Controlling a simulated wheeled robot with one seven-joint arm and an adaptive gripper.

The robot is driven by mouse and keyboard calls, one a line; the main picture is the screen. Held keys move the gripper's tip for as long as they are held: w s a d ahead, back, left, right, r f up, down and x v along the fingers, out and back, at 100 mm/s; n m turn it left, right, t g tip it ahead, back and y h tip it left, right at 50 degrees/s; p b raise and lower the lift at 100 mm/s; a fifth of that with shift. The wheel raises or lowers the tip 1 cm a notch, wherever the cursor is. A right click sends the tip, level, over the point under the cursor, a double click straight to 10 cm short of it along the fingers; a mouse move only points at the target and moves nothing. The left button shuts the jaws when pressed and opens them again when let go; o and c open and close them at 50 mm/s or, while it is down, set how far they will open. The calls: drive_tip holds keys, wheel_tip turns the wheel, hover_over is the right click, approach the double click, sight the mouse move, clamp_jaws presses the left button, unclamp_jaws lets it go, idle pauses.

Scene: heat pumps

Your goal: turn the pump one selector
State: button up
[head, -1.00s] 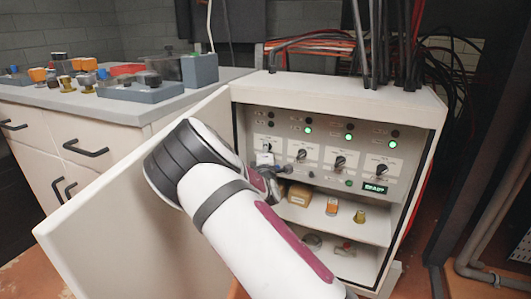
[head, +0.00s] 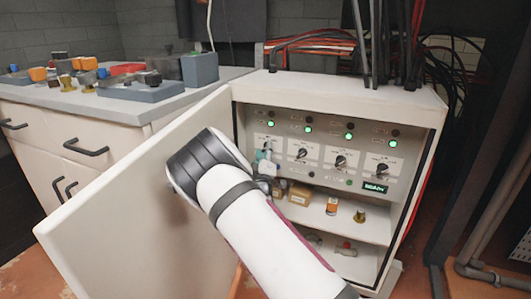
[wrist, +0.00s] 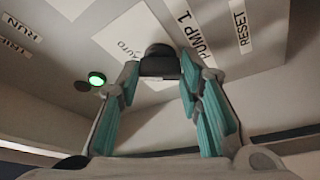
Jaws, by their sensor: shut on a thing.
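The pump one selector is a dark knob (wrist: 158,52) on a white plate (wrist: 122,38) marked PUMP 1 and AUTO in the wrist view. My gripper (wrist: 159,74), with teal finger pads, is closed around this knob, one finger on each side. In the head view my gripper (head: 264,157) is at the leftmost selector of the cabinet panel and partly covers it. A green lamp (wrist: 97,79) beside the plate is lit. It also glows in the head view (head: 268,124). The knob's exact pointing direction is hidden by the fingers.
Further selectors (head: 340,161) with lit green lamps stand to the right on the panel. A green display (head: 375,187) sits below. The shelf (head: 330,226) holds small boxes and parts. The open cabinet door (head: 140,205) is left of my arm.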

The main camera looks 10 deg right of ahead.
drive_tip(key=shift+f+m+h, duration=0.1)
drive_tip(key=shift+m+h, duration=0.5)
drive_tip(key=shift+m, duration=0.8)
drive_tip(key=o, duration=1.2)
drive_tip(key=shift+c, duration=0.2)
drive_tip(key=shift+s+a, duration=0.1)
drive_tip(key=v, duration=1.1)
drive_tip(key=shift+s+f, duration=0.3)
